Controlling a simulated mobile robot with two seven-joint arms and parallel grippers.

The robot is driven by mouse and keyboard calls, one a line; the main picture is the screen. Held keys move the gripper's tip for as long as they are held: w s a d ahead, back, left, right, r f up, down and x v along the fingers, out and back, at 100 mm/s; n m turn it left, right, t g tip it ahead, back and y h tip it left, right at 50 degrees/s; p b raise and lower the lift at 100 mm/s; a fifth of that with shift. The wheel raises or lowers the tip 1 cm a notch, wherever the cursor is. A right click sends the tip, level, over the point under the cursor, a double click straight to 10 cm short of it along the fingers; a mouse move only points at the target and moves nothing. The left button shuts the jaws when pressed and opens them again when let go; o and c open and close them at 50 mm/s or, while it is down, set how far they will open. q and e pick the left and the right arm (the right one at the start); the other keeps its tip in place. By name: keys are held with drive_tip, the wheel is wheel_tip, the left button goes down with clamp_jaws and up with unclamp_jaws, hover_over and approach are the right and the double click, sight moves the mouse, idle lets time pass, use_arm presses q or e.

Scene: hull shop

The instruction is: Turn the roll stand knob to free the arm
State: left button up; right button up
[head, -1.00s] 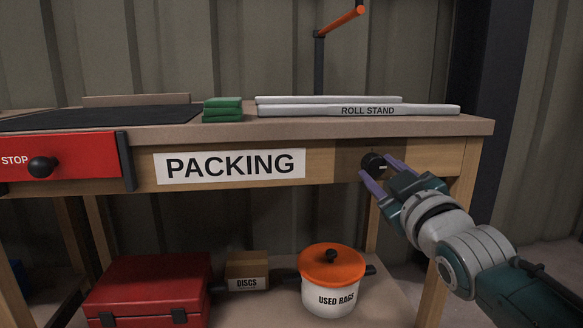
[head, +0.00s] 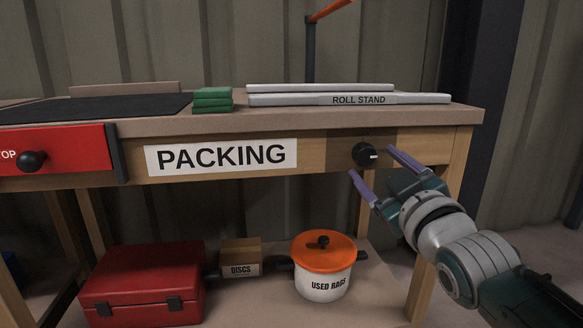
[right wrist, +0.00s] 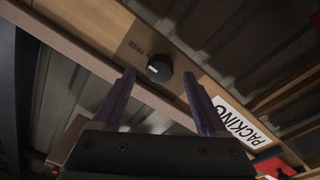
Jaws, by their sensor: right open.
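The roll stand knob (head: 365,154) is a round black knob with a white mark, on the wooden front rail of the bench below the grey roll stand (head: 350,98). In the right wrist view the knob (right wrist: 159,68) shows ahead of the fingers, slightly left of the middle between them. My right gripper (head: 372,160) is open, its two purple fingers spread to either side of the knob in the head view and apart from it. The orange-ended arm (head: 333,9) on a dark post stands behind the bench, cut by the top edge. My left gripper is not in view.
A PACKING label (head: 221,157) is on the rail left of the knob. Green pads (head: 212,100) lie on the bench top. Below are a red toolbox (head: 143,285), a DISCS box (head: 240,259) and a used rags pot (head: 323,268). The bench's right leg stands near my right arm.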

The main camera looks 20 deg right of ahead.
drive_tip(key=p+v, duration=0.2)
drive_tip(key=v, duration=0.5)
drive_tip(key=shift+s+p, duration=0.3)
drive_tip(key=shift+s, duration=0.05)
